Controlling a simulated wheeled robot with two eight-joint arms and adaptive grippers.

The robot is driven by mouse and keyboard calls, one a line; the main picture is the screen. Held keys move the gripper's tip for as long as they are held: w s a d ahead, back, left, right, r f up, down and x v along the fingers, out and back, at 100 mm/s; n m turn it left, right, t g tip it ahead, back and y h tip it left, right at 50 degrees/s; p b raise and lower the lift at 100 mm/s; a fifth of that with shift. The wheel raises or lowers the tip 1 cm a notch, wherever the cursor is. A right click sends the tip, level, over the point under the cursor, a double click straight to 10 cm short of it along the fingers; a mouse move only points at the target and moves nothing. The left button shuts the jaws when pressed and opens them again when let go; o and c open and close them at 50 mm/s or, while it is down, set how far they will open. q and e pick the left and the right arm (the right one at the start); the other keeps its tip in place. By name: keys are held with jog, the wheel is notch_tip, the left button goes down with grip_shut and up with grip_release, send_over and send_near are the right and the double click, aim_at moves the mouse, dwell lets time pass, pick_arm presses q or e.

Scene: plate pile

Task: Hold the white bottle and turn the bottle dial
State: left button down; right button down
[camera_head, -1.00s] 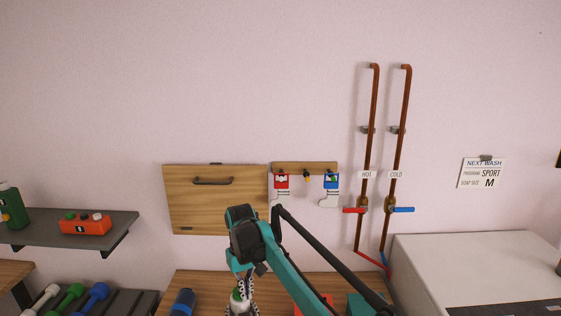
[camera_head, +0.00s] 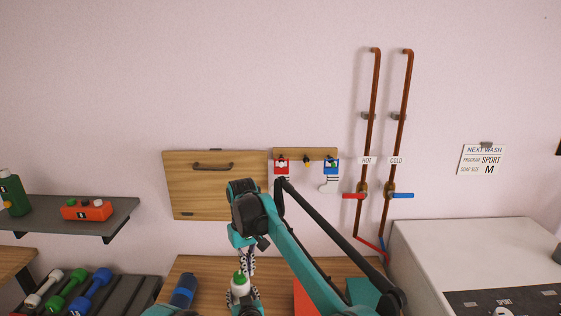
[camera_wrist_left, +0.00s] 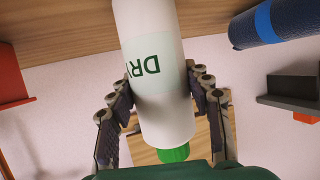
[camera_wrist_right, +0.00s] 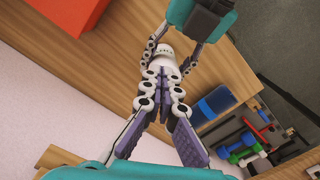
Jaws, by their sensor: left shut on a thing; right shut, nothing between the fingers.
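The white bottle (camera_head: 240,287) with a green cap stands out low in the head view, in front of the wooden counter. My left gripper (camera_wrist_left: 160,105) is shut around its body in the left wrist view, with a finger on each side. There the bottle (camera_wrist_left: 150,50) shows green letters reading DRY, upside down, and the green cap (camera_wrist_left: 175,154) is at the lower end.
Dumbbells (camera_head: 66,290) sit further left. An orange-red object (camera_head: 305,297) is to the right. A shelf (camera_head: 60,218) and red and blue pipe taps (camera_head: 401,195) are on the wall.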

aim_at(239, 278)
notch_tip(239, 278, up, 3)
jog(key=shift+f, duration=0.15)
jog(key=shift+a, duration=0.1)
jog(key=shift+s+a+f, duration=0.15)
jog(key=shift+a+f, duration=0.25)
jog(key=shift+f, duration=0.6)
jog(key=shift+s+a+f, duration=0.15)
jog(key=shift+a+f, duration=0.25)
jog(key=shift+f, duration=0.65)
jog(key=shift+s+a+f, duration=0.15)
jog(key=shift+a+f, duration=0.25)
jog(key=shift+f, duration=0.6)
jog(key=shift+w, duration=0.15)
jog(key=shift+w+d, duration=0.2)
jog(key=shift+d, duration=0.35)
jog(key=shift+w+d, duration=0.2)
jog(key=shift+d, duration=0.1)
